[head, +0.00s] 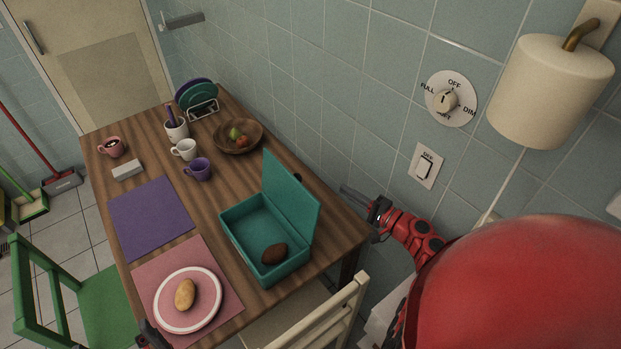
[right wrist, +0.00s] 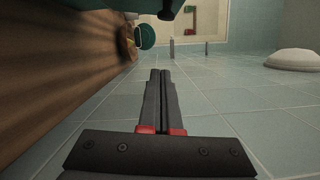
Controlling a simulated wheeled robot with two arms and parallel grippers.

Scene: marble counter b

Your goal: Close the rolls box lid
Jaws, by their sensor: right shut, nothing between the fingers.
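The teal rolls box (head: 240,241) stands on the wooden table with its lid (head: 291,196) raised, hinged on the side towards the wall. A dark brown roll (head: 275,253) lies inside. A lighter roll (head: 185,294) lies on a white plate with a pink ring (head: 161,320). My right gripper (head: 346,190) is shut and empty, beyond the lid on its wall side and apart from it. Its closed fingers (right wrist: 160,76) also show in the right wrist view. Only a small part of my left gripper (head: 149,334) shows by the plate; its fingers are unclear.
A purple mat (head: 150,217) and pink mat (head: 222,277) lie left of the box. Cups, a fruit bowl (head: 239,135) and a plate rack stand at the far end. The tiled wall is close to my right gripper. A cream chair (head: 340,310) stands at the near side.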

